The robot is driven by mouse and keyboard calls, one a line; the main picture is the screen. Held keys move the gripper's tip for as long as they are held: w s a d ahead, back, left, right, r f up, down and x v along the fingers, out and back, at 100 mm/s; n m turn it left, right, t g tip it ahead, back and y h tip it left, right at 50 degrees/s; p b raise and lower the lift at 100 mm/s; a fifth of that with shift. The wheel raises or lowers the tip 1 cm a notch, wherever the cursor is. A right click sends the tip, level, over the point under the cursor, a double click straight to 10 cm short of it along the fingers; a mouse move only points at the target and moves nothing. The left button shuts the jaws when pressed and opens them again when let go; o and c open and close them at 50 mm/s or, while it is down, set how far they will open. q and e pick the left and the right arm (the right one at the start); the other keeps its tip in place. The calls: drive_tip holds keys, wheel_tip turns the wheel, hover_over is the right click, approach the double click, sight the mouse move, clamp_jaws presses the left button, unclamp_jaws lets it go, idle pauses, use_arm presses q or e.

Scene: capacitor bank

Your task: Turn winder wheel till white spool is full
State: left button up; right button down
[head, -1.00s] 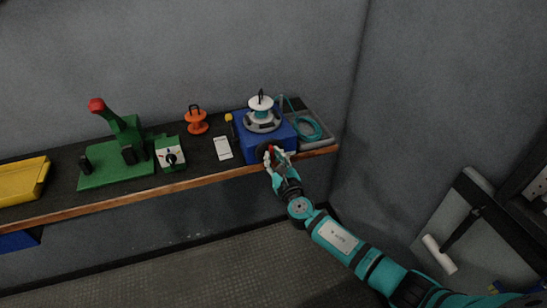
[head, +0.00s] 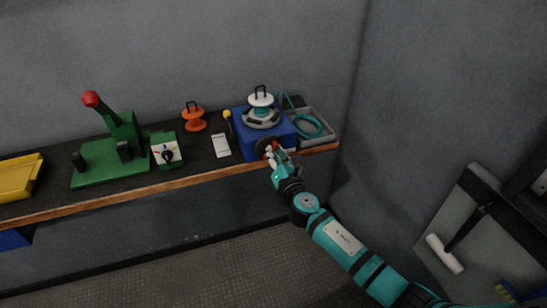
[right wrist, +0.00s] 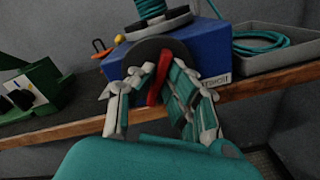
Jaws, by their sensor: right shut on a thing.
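The winder is a blue box (head: 245,142) on the bench, with a dark winder wheel (head: 262,147) on its front face. The white spool (head: 261,100) stands upright on the grey turntable on top, with teal cord wound under its top flange; its lower part also shows in the right wrist view (right wrist: 150,9). My right gripper (head: 275,153) is at the wheel, shut on its red handle (right wrist: 158,78). In the right wrist view the fingers flank the handle in front of the black wheel disc (right wrist: 148,50). How full the spool is cannot be told clearly. My left gripper is out of view.
A grey tray (head: 325,140) with coiled teal cord (head: 308,127) is right of the winder. Left of it are a white card (head: 221,146), an orange spool (head: 194,117), a green-and-white dial box (head: 166,150), a green press (head: 112,162) and a yellow bin (head: 20,177).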

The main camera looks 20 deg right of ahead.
drive_tip(key=m+b, duration=0.1)
drive_tip(key=m, duration=0.2)
drive_tip(key=m+b, duration=0.1)
drive_tip(key=m, duration=0.7)
drive_tip(key=shift+d+f+b, duration=0.15)
drive_tip(key=shift+f+b, duration=0.2)
drive_tip(key=shift+b, duration=0.05)
drive_tip(key=c, duration=1.4)
unclamp_jaws()
drive_tip(key=shift+o, duration=0.2)
drive_tip(key=s, duration=1.2)
drive_tip(key=shift+d, duration=0.2)
